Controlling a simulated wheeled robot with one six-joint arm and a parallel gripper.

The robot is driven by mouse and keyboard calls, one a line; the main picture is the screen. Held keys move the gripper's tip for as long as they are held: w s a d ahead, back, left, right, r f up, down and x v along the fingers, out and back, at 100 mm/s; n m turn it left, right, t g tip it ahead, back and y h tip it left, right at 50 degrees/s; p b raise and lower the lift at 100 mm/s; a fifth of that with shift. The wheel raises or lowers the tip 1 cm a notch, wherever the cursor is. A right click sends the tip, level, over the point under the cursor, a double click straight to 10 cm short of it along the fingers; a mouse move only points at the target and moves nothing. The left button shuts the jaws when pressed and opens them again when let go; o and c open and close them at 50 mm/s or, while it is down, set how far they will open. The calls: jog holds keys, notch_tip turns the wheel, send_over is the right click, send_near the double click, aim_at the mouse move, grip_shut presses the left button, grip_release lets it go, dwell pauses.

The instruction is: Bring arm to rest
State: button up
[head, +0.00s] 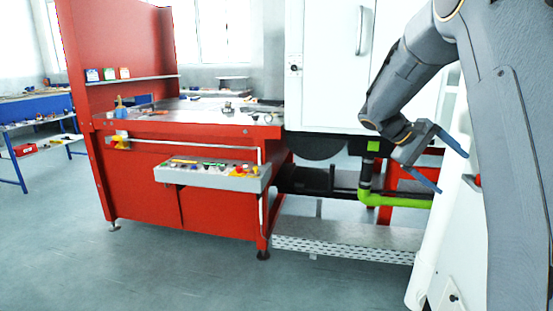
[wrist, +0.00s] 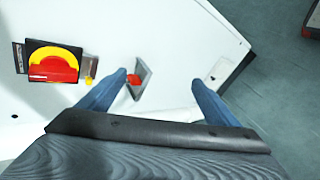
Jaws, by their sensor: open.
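My gripper (head: 432,160) hangs at the right of the head view, at the end of my bent grey arm. Its two blue fingers are spread apart with nothing between them. In the wrist view my gripper (wrist: 160,90) also shows open, with the fingers pointing towards a white machine panel (wrist: 190,45). A small red part in a grey recess (wrist: 134,80) shows beside the left fingertip. I cannot tell how far the fingertips are from the panel.
A red and yellow switch (wrist: 53,64) sits on the panel. A red workbench (head: 180,190) with a grey tray (head: 212,180) stands left of centre. A white cabinet (head: 325,60) and green pipe (head: 395,201) are near my arm. The floor (head: 130,270) is clear at front left.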

jog(key=s+a+f+y+p, duration=0.3)
jog(key=s+a+f+y, duration=0.2)
jog(key=s+a, duration=0.8)
jog(key=s+a+f+m+t+y+p, duration=0.1)
jog(key=s+a+f+y+p, duration=0.2)
jog(key=s+a, duration=1.1)
notch_tip(320, 180, down, 2)
jog(key=s+y, duration=0.2)
jog(key=shift+f+t+y, duration=0.25)
jog(key=shift+t+y, duration=0.05)
jog(key=shift+y, duration=0.1)
jog(key=shift+s+a+f, duration=0.1)
jog(key=shift+a, duration=0.15)
jog(key=shift+c, duration=0.4)
